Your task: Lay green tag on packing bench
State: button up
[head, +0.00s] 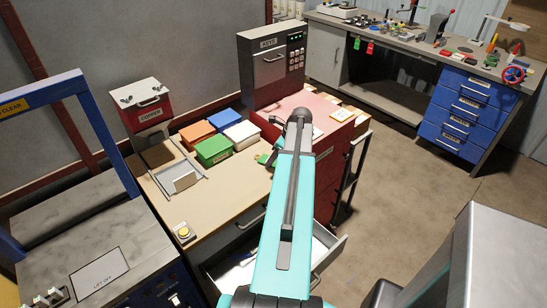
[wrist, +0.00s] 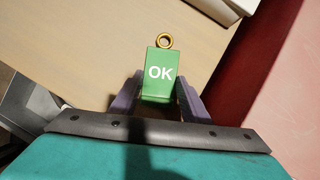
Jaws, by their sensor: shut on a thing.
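A green tag (wrist: 161,85) marked OK, with a brass ring at its top, stands between the two purple fingers of my gripper (wrist: 159,80) in the wrist view. My gripper is shut on it. Below the tag is the pale wooden top of a bench (wrist: 75,45), which also shows in the head view (head: 228,182). I cannot tell how far the tag is above it. In the head view, my arm mostly hides the gripper; a bit of green (head: 264,158) shows beside the arm, near the bench's right side.
Orange, blue, white and green boxes (head: 214,151) stand at the bench's back. A red cabinet (head: 328,150) adjoins on the right. An open drawer (head: 325,250) sticks out in front. A scrap tray (head: 180,184) is at left.

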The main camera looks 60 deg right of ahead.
jog(key=shift+f, duration=0.1)
jog(key=o, duration=1)
jog(key=shift+b+v, duration=1.1)
jog(key=shift+v, duration=5.05)
